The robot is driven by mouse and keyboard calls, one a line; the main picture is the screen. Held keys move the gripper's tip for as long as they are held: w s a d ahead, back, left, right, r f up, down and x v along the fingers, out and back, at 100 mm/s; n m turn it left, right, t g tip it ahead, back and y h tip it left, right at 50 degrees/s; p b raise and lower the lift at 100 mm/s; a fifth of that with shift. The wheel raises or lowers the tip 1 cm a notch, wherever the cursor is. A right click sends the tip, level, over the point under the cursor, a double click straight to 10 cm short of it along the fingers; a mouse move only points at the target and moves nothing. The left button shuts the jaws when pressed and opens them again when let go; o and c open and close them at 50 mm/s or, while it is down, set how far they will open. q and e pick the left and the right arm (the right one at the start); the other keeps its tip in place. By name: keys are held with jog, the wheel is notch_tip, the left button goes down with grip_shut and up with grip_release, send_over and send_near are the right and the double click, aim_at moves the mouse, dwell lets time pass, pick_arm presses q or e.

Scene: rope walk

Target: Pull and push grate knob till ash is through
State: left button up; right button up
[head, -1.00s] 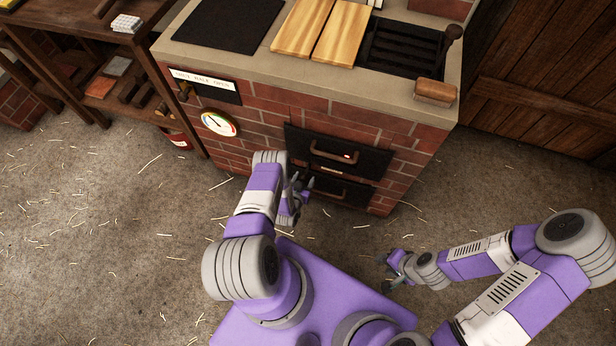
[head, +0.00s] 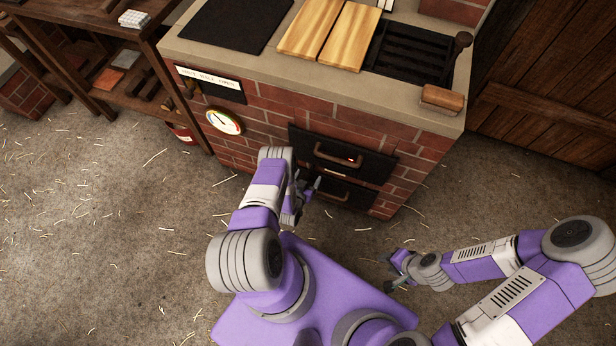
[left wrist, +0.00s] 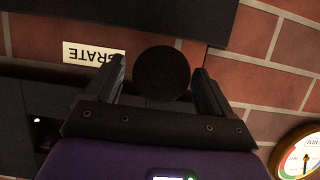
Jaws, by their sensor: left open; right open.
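The grate knob (left wrist: 162,74) is a dark round disc in the left wrist view, beside an upside-down GRATE label (left wrist: 94,54). My left gripper (head: 308,190) is open, low at the front of the brick stove (head: 340,112). In the left wrist view its two fingers stand on either side of the knob, not visibly closed on it. In the head view the knob is hidden behind the left gripper and arm. No ash is in view. My right gripper (head: 394,270) is open and empty, low over the floor.
The stove front has an upper door with a handle (head: 338,156) and a lower one with a handle (head: 333,192). A round gauge (head: 223,121) is to the left. A brush-like block (head: 441,97) lies on the stove's edge. A wooden shelf (head: 140,45) stands left; the floor is open.

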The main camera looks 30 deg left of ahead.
pick_arm(q)
jog(key=p+v, duration=0.2)
jog(key=v, duration=0.4)
jog(key=shift+s+r, duration=0.2)
jog(key=shift+s, duration=0.15)
jog(key=shift+w+d, duration=0.1)
jog(key=shift+d, duration=0.05)
